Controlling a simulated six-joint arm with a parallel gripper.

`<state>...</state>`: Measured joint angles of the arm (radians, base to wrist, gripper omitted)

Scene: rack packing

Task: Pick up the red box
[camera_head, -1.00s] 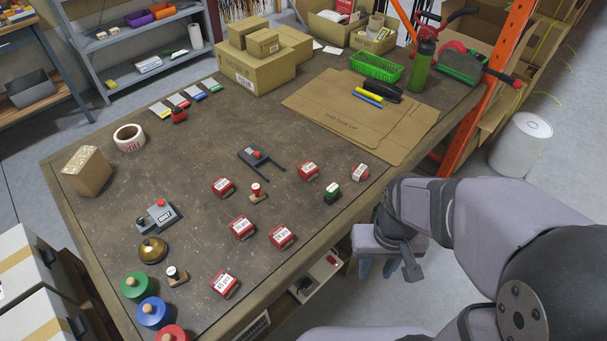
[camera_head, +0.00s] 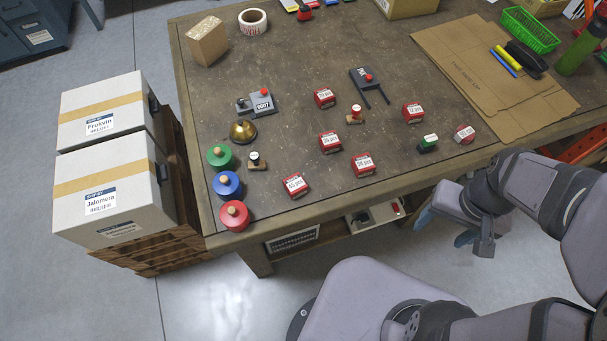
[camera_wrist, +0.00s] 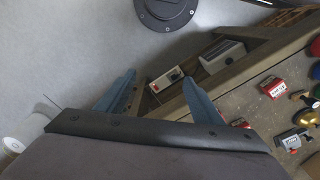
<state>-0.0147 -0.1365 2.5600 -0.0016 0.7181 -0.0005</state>
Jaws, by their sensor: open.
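Several small red boxes with white count labels are spread over the brown table (camera_head: 290,65). In the head view one red box (camera_head: 295,185) is nearest the front left, with others near the middle (camera_head: 363,165), (camera_head: 330,142), farther back (camera_head: 324,97) and to the right (camera_head: 412,113). A red labelled item (camera_head: 464,133) lies near the right front edge. My gripper (camera_head: 445,228) is off the table's front edge, open and empty, fingers pointing down. In the wrist view its fingers (camera_wrist: 160,88) are apart, with a red box (camera_wrist: 272,87) to their right.
Stamps, a brass bell (camera_head: 243,131) and green (camera_head: 220,157), blue (camera_head: 227,185) and red (camera_head: 234,215) round knobbed pieces stand at the left. A tape roll (camera_head: 253,22) and cardboard sheets (camera_head: 480,75) lie farther back. White cartons (camera_head: 110,190) stand left of the table.

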